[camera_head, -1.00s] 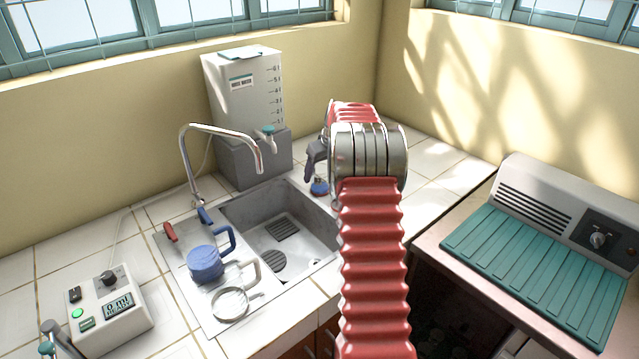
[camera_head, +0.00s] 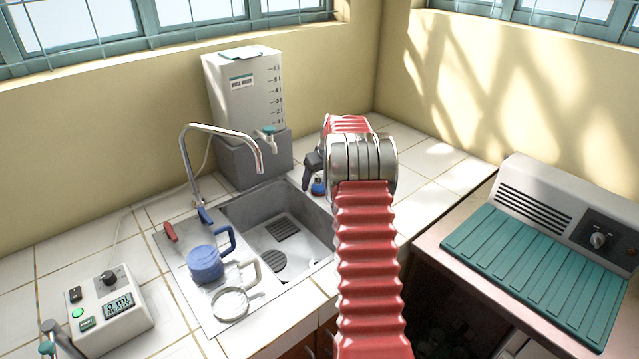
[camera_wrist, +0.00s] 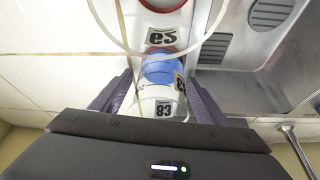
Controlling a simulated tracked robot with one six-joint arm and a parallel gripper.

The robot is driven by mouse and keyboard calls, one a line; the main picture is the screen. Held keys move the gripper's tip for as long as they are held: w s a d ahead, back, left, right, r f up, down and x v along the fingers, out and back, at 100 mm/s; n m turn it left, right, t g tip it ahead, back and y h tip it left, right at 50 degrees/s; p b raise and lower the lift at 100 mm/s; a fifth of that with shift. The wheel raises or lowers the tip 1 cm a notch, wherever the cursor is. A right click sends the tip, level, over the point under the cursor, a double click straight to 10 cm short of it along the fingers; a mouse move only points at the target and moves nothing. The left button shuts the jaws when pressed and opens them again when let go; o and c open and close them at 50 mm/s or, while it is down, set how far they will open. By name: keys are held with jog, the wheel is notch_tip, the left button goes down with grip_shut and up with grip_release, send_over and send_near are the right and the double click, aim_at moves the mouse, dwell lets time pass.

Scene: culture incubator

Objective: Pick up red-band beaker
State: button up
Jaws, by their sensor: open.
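In the wrist view, the purple fingers of my gripper (camera_wrist: 162,84) stand apart on either side of a white piece with a blue part (camera_wrist: 160,70) and a black 83 label. Just beyond it is a white piece with red bands (camera_wrist: 163,6) and a number label upside down; it looks like the red-band beaker, but I cannot tell whether the two pieces are separate. A clear curved rim crosses this area. In the head view, my gripper (camera_head: 309,172) is small and partly hidden by my arm, beside a small blue object (camera_head: 318,188) on the tiles.
The sink (camera_head: 290,215) lies left of my arm, with its tap (camera_head: 215,130). A water tank (camera_head: 245,90) stands behind. A control box (camera_head: 110,308) is at left; a green-topped machine (camera_head: 550,265) at right.

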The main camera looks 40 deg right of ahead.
jog(key=shift+c, duration=0.6)
jog(key=c, duration=1)
jog(key=shift+c, duration=0.2)
jog(key=shift+r, duration=0.2)
notch_tip(320, 180, up, 18)
jog(key=shift+f, duration=0.2)
dwell(0.5)
dwell(0.7)
